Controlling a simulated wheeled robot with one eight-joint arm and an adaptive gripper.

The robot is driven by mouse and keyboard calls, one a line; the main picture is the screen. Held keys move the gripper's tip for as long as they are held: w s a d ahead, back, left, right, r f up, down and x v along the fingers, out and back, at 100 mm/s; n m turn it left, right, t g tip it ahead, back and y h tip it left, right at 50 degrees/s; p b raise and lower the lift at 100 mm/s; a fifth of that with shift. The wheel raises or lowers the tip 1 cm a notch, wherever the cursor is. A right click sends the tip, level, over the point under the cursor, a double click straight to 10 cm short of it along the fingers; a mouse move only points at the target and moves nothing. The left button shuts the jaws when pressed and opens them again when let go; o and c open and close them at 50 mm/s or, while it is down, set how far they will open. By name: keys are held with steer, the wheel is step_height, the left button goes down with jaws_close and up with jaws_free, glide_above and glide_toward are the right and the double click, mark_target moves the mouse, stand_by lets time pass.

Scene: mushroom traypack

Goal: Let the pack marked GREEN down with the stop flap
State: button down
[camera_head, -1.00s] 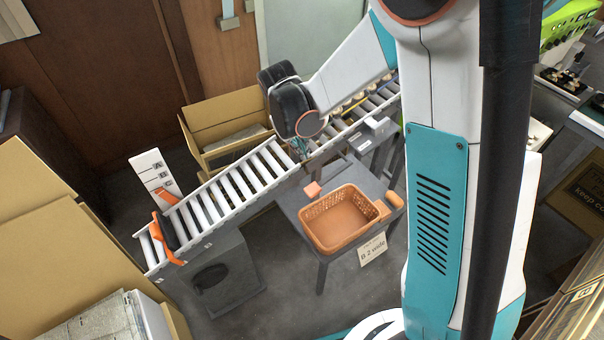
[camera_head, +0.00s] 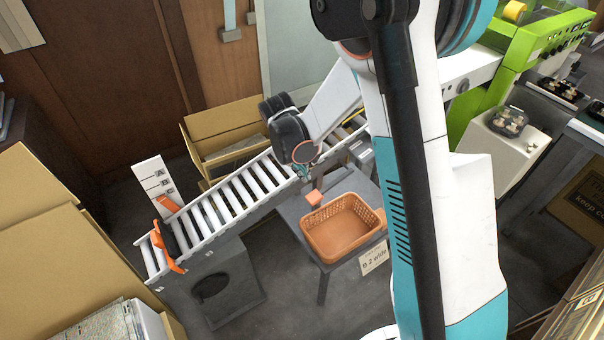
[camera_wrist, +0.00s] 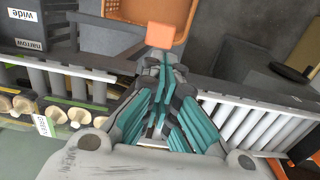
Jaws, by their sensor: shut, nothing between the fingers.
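My gripper (camera_head: 304,174) is shut and empty over the near edge of the roller conveyor (camera_head: 225,203). In the wrist view its teal fingers (camera_wrist: 165,68) point at an orange block (camera_wrist: 160,35), which also shows in the head view (camera_head: 314,197). The fingertips are close to the block; I cannot tell whether they touch. The block could be the stop flap's handle, but the flap itself is not clear. Pale mushrooms (camera_wrist: 24,104) lie on the upper conveyor, beside a small white tag (camera_wrist: 42,125) with unreadable lettering. My arm hides much of that stretch in the head view.
An orange basket (camera_head: 343,228) stands on a grey table beside the conveyor, above a "B 2 wide" card (camera_head: 374,258). A black-and-orange piece (camera_head: 166,245) sits at the conveyor's low end, near an A/B lettered board (camera_head: 155,180). The visible lower rollers are bare.

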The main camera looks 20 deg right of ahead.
mark_target(311, 194)
steer(key=b+x, duration=0.4)
steer(key=x, duration=0.7)
